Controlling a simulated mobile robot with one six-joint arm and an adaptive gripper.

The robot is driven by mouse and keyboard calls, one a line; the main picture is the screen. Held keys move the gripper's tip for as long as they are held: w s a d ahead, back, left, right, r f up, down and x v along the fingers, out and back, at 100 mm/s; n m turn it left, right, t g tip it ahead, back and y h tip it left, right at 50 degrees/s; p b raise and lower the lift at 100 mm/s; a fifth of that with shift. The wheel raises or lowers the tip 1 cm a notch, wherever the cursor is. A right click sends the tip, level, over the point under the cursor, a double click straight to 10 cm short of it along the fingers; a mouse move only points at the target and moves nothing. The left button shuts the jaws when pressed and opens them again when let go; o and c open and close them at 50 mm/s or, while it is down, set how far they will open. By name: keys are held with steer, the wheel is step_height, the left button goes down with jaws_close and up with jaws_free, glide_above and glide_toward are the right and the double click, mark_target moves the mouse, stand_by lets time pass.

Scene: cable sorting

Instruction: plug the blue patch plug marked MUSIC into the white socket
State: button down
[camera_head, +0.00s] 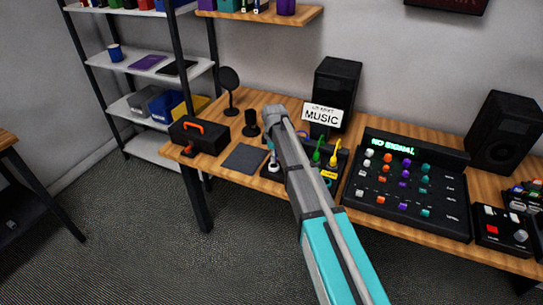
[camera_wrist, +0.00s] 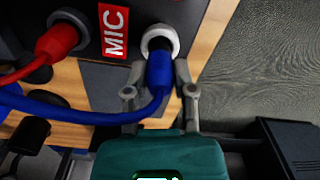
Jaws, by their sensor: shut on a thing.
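The blue patch plug (camera_wrist: 159,73) is between the fingers of my gripper (camera_wrist: 160,88) in the wrist view, and the gripper is shut on it. Its blue cable (camera_wrist: 85,115) curves off to the left. The plug's end is at the white socket (camera_wrist: 173,34), overlapping the lower part of its ring. Part of the dark hole shows above the plug; I cannot tell how deep the plug sits. No marking is readable on the plug. A white card reading MUSIC (camera_head: 321,115) stands behind the panel in the head view. My arm hides most of the plug there.
A red plug (camera_wrist: 62,40) sits left of the socket, by a red MIC label (camera_wrist: 114,32). Green (camera_head: 316,152) and yellow (camera_head: 333,160) plugs stand on the panel. A mixer (camera_head: 410,190) is right; a dark mat (camera_head: 245,158) and toolbox (camera_head: 198,135) are left.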

steer(key=shift+f+b, duration=0.8)
stand_by(1.4)
steer(key=shift+c, duration=1.9)
jaws_free()
steer(key=o, duration=0.4)
steer(key=shift+s, duration=0.1)
steer(key=shift+r, duration=0.1)
steer(key=shift+r+p, duration=0.2)
steer(key=shift+p, duration=0.1)
steer(key=shift+r+p, duration=3.25)
